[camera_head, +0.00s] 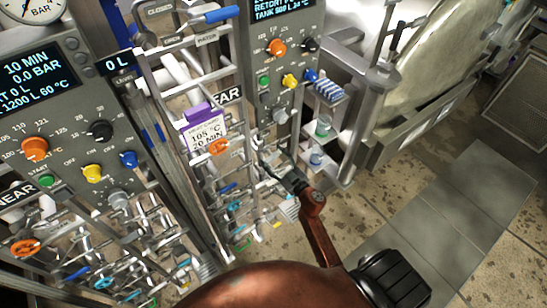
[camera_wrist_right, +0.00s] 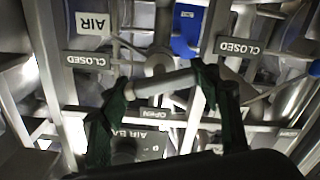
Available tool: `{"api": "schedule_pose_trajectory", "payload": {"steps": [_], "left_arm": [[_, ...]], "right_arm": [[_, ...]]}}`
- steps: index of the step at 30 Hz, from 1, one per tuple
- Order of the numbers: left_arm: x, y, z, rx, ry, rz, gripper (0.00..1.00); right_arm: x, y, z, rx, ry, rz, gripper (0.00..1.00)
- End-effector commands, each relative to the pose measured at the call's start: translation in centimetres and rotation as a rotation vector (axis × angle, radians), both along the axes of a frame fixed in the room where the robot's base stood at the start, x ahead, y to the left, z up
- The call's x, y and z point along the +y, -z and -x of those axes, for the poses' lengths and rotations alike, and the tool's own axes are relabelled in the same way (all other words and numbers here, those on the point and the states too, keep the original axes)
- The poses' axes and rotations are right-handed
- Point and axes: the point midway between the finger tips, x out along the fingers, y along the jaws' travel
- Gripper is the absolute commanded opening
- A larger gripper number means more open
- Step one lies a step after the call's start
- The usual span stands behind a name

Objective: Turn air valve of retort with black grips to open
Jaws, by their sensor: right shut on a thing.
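My right gripper (camera_head: 275,170) reaches in among the pipes and valves below the far control panel. In the right wrist view, its two dark green fingers (camera_wrist_right: 160,84) are at both ends of a pale grey lever handle (camera_wrist_right: 172,82) and are shut on it. An AIR label (camera_wrist_right: 92,22) is above it to the left. My left gripper is not in view.
The far panel (camera_head: 262,110) and the near panel (camera_head: 60,130) carry coloured knobs. An orange valve wheel (camera_head: 217,147) is left of my gripper. In the wrist view, a blue grip (camera_wrist_right: 184,46) and rails crowd the space. The floor at right (camera_head: 450,220) is clear.

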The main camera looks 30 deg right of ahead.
Motion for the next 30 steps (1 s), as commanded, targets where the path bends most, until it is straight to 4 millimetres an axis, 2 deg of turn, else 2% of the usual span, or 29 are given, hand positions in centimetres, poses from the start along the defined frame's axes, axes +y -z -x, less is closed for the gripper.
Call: {"api": "schedule_pose_trajectory", "payload": {"steps": [30], "left_arm": [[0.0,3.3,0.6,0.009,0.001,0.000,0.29]], "right_arm": [[0.1,0.4,0.0,-0.073,-0.002,0.945,0.33]]}}
